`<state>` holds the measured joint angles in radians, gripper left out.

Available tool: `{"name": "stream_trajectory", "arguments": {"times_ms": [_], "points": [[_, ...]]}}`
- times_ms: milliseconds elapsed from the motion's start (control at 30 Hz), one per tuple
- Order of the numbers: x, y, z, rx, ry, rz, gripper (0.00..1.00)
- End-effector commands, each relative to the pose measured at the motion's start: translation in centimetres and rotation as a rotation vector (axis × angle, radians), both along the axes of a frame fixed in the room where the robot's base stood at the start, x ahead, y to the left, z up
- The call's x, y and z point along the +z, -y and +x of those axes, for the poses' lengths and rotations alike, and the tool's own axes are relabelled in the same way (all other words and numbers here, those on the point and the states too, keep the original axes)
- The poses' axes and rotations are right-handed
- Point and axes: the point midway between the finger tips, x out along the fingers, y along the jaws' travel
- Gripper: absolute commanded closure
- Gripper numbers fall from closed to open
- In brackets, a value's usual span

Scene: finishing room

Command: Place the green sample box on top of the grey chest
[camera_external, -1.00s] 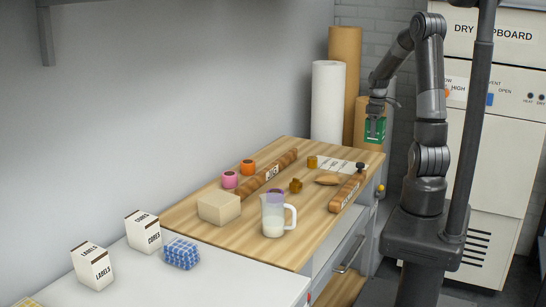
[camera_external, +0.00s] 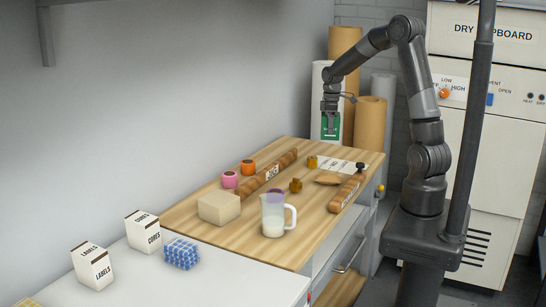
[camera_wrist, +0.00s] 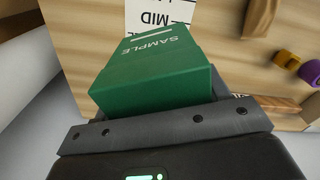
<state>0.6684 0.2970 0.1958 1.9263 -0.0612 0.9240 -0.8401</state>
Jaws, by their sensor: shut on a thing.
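The green sample box (camera_external: 331,130) is held in my gripper (camera_external: 331,118), in the air above the far end of the wood-topped bench. In the wrist view the green box (camera_wrist: 150,80) fills the middle, with the word SAMPLE on one face, and sits against the grey gripper bar. My gripper is shut on it. The grey chest appears to be the grey drawer unit (camera_external: 347,243) with the wooden top (camera_external: 245,236); no other grey chest shows clearly.
Tall rolls (camera_external: 370,126) stand behind. Clear wood lies around the middle.

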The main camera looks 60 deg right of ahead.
Motion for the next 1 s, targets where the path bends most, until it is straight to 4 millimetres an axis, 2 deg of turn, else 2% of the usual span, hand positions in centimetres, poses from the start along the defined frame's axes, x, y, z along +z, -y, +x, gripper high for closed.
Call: {"name": "stream_trajectory", "arguments": {"times_ms": [33,200,367,500,667,800,1000], "points": [[0.0,-1.7,1.6,0.039,0.001,0.0,0.56],[0.2,-7.2,6.0,0.148,0.001,0.003,0.56],[0.3,-13.0,9.4,0.251,0.002,0.003,0.56],[0.3,-18.7,11.8,0.34,0.001,0.004,0.56],[0.4,-25.5,13.8,0.441,0.0,0.005,0.56],[0.4,-31.8,14.8,0.531,0.002,0.005,0.56],[0.3,-41.2,14.8,0.657,0.0,0.003,0.56]]}}
